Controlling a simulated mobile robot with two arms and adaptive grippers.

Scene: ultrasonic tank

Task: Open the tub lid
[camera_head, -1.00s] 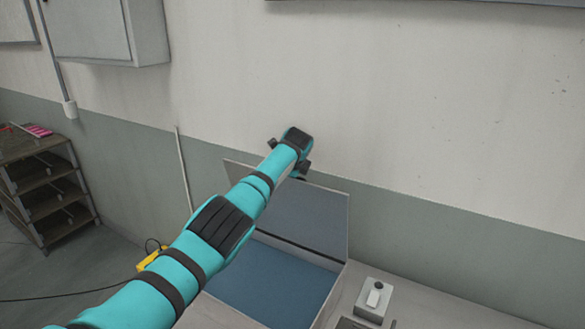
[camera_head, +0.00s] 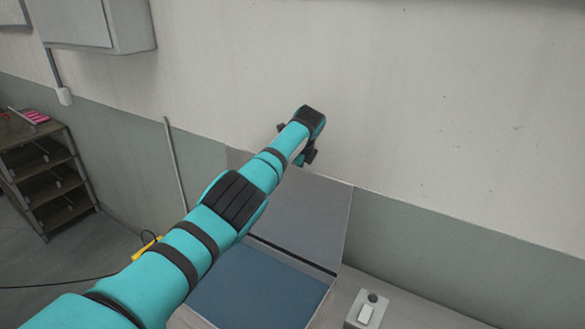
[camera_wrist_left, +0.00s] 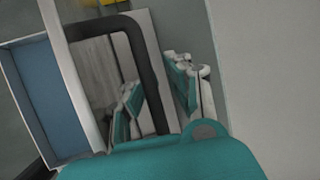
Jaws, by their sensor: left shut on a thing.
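The tub (camera_head: 327,298) stands against the wall with blue liquid (camera_head: 255,287) inside. Its grey lid (camera_head: 318,215) is raised, standing steeply at the tub's back edge near the wall. My left gripper (camera_wrist_left: 155,92) is at the lid's upper part. In the left wrist view its two teal fingers are on either side of the lid's black handle (camera_wrist_left: 150,75), shut on it. In the head view my own arm hides the fingers, the handle and part of the lid. My right gripper is not in view.
A small box with a white switch and dark knob (camera_head: 367,310) sits right of the tub. A shelf rack (camera_head: 45,175) stands at the far left. A yellow item (camera_head: 146,248) with a black cable is left of the tub. The wall is close behind the lid.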

